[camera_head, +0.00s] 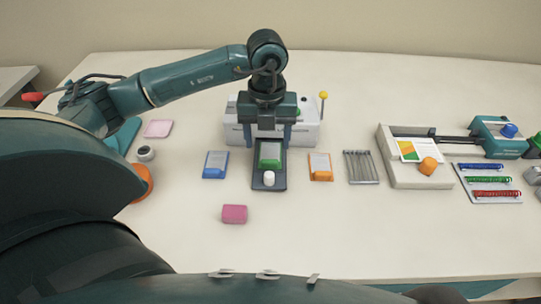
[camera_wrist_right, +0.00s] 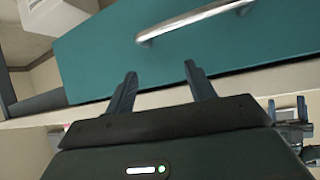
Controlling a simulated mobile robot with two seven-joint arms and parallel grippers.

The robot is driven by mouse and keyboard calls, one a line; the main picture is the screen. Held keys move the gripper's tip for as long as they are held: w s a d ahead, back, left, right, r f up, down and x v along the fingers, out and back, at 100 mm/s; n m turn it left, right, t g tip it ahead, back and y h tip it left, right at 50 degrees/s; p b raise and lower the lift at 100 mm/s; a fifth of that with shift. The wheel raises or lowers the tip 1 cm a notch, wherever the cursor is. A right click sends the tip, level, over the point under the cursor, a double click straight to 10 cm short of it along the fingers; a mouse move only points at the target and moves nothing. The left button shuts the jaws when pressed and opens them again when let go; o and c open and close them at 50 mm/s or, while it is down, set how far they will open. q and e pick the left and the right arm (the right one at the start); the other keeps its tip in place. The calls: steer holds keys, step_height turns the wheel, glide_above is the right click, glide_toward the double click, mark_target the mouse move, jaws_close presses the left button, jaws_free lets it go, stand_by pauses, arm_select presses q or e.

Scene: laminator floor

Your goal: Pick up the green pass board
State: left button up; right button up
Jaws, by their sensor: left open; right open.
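The green pass board (camera_head: 270,153) lies on a dark narrow tray (camera_head: 258,185) in front of a white machine (camera_head: 233,134) at the middle of the table. A white round knob or cap (camera_head: 269,179) is on the near part of the tray. My left gripper (camera_head: 268,139) points down above the board's far end, its open fingers to either side; I cannot tell whether they touch it. My right gripper (camera_wrist_right: 163,88) is open and empty in the right wrist view, away from the board.
A blue board (camera_head: 215,164) is left of the tray, an orange board (camera_head: 320,166) right. A wire rack (camera_head: 361,167) stands further right. A pink block (camera_head: 234,214) lies in front. In the right wrist view, a teal panel (camera_wrist_right: 110,55) with a metal handle (camera_wrist_right: 195,21) faces my right gripper.

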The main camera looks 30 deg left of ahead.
mark_target(270, 159)
arm_select(q)
steer(key=shift+f, duration=0.65)
steer(key=f, duration=0.3)
steer(key=f+p, duration=0.1)
steer(key=shift+w+d+f, duration=0.15)
steer(key=shift+w+f, duration=0.05)
steer(key=shift+w, duration=0.05)
steer(key=shift+f, duration=0.3)
arm_select(e)
steer(key=shift+w+d+r, duration=0.1)
steer(key=shift+w+d, duration=0.15)
arm_select(q)
steer(key=shift+c, duration=0.2)
